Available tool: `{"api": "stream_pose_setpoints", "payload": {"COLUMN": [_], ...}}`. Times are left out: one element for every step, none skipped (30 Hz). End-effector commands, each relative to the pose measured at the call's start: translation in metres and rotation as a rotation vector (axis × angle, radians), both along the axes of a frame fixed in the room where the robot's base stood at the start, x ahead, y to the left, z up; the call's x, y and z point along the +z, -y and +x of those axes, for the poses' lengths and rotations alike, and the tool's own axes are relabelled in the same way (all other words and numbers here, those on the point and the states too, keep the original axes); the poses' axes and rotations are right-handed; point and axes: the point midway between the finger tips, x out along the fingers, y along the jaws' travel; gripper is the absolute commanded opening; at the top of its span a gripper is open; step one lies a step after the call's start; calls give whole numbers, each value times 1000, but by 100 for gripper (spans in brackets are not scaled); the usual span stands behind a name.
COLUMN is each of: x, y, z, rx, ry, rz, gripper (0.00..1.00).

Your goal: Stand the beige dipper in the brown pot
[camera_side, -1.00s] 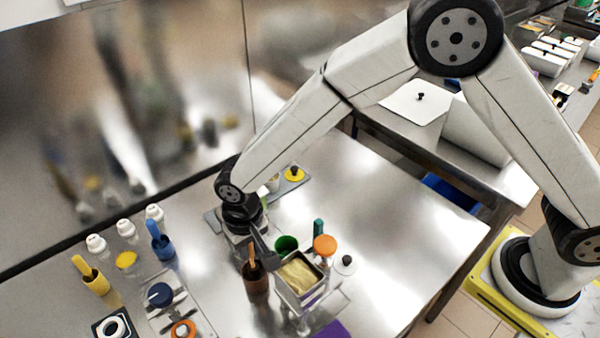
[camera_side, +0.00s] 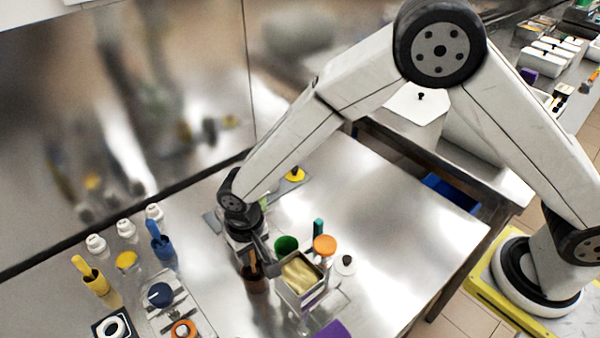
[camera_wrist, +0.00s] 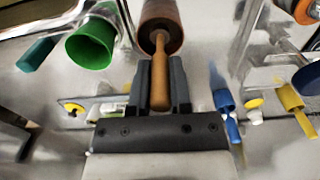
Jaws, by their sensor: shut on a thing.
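The dipper (camera_wrist: 159,85), tan-orange in these pictures, is between the two fingers of my gripper (camera_wrist: 162,82) in the wrist view. My gripper is shut on its handle. The dipper's far end reaches into the mouth of the brown pot (camera_wrist: 160,22). In the side view the brown pot (camera_side: 255,281) stands on the steel table, directly below my gripper (camera_side: 256,258), and the dipper's handle shows upright above it. The lower end of the dipper is hidden inside the pot.
Close right of the pot are a metal pan of yellowish contents (camera_side: 300,274) and a green cup (camera_side: 286,245). An orange-topped item (camera_side: 325,245) stands beyond. At left are a blue pot (camera_side: 162,248), a yellow pot (camera_side: 95,281) and a tray (camera_side: 170,310). Bare table lies at right.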

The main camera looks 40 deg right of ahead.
Motion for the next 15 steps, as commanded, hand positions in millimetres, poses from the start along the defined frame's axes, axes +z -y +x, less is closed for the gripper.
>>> {"api": "stream_pose_setpoints", "payload": {"x": [-1,-2,-3,-3,-4,-5,-5,-6,-7,-7,-8,-8,-9,-9,-9], "y": [0,0,0,0,0,0,0,0,0,0,0,0,0,0,0], "z": [0,0,0,0,0,0,0,0,0,0,0,0,0,0,0], "rx": [0,0,0,0,0,0,0,0,0,0,0,0,0,0,0], "ry": [0,0,0,0,1,1,1,1,1,1,1,1,1,1,1], "rz": [0,0,0,0,0,1,1,1,1,1,1,1,0,0,1], "gripper": [0,0,0,0,0,0,0,0,0,0,0,0,0,0,31]}}
